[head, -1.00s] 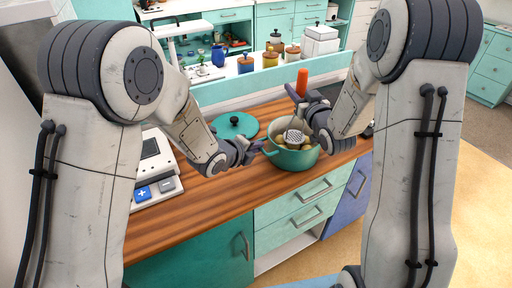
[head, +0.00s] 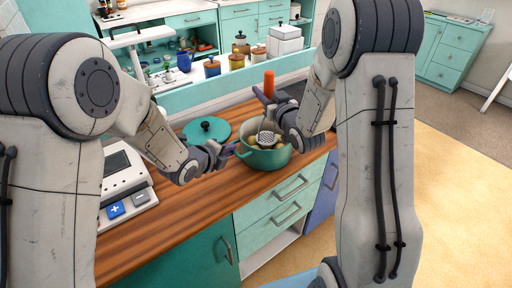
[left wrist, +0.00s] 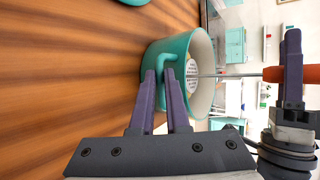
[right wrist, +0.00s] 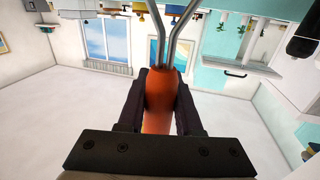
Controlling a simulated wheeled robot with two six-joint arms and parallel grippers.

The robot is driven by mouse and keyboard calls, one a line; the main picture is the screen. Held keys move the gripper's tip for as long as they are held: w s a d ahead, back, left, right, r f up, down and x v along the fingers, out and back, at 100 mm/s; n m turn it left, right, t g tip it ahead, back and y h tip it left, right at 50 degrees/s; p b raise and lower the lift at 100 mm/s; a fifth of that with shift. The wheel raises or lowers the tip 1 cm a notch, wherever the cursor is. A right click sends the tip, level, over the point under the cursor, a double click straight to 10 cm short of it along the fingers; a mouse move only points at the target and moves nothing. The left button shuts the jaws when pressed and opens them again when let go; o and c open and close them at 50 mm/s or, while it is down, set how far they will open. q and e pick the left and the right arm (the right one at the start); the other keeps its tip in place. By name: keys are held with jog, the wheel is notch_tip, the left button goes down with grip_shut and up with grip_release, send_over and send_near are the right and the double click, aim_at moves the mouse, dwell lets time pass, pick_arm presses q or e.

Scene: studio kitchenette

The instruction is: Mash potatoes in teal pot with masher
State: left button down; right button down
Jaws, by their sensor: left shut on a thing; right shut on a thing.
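The teal pot (head: 268,161) stands on the wooden counter with yellowish potatoes (head: 254,142) inside. My left gripper (head: 232,149) is shut on the pot's side handle, which also shows between its fingers in the left wrist view (left wrist: 165,71). My right gripper (head: 268,98) is shut on the orange handle of the masher (head: 269,80), as the right wrist view (right wrist: 160,92) also shows. The masher is roughly upright, with its perforated metal head (head: 265,138) in the pot's mouth. I cannot tell whether the head touches the potatoes.
A teal lid (head: 207,131) lies on the counter behind my left gripper. A white scale-like device (head: 125,180) sits at the counter's left. Canisters and a blue mug (head: 184,62) stand on the ledge behind. The wooden counter front is clear.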

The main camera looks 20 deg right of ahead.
jog(key=shift+f, duration=1.2)
jog(key=shift+f, duration=0.6)
dwell(1.3)
jog(key=shift+r, duration=0.1)
jog(key=shift+r, duration=1.6)
jog(key=shift+a, duration=0.1)
jog(key=a, duration=0.3)
jog(key=shift+s+a, duration=0.15)
jog(key=shift+s, duration=0.1)
